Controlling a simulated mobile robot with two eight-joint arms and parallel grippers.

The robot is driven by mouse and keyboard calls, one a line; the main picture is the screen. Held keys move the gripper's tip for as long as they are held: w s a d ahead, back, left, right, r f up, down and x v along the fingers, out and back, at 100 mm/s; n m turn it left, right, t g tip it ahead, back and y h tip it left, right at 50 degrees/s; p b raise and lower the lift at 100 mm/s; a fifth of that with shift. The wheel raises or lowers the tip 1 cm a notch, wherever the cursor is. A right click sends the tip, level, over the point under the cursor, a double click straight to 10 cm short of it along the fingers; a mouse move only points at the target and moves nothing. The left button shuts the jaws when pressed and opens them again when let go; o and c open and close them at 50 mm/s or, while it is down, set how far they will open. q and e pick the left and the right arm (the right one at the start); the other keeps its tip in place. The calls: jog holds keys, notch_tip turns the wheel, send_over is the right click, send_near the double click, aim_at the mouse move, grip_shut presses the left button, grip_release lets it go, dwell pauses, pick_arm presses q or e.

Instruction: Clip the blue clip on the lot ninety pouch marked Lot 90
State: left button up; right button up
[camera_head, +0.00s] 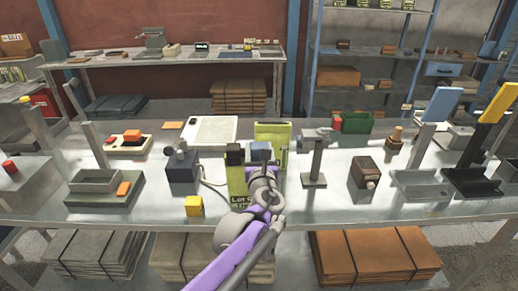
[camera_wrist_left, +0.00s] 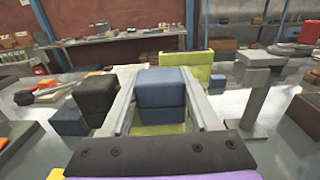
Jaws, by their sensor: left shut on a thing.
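A yellow-green pouch (camera_head: 237,184) stands near the table's front, its label starting "Lot" partly hidden by my arm. My left gripper (camera_head: 262,168) is over the pouch's right part. It is shut on the blue clip (camera_head: 261,151), which also shows between the fingers in the left wrist view (camera_wrist_left: 163,94). Green of the pouch (camera_wrist_left: 158,129) shows just below the clip; I cannot tell whether the clip grips its edge. A dark clip-like block (camera_head: 234,156) sits at the pouch's top left and shows left of my fingers (camera_wrist_left: 96,98). My right gripper is not in view.
A second green pouch (camera_head: 272,134) stands behind. A grey stand (camera_head: 315,160) is close on the right, and a dark blue box (camera_head: 182,170) is on the left. A yellow block (camera_head: 194,206) lies near the front edge. A brown box (camera_head: 364,178) stands farther right.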

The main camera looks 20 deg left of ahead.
pick_arm(q)
jog(key=shift+f, duration=0.1)
jog(key=o, duration=1.4)
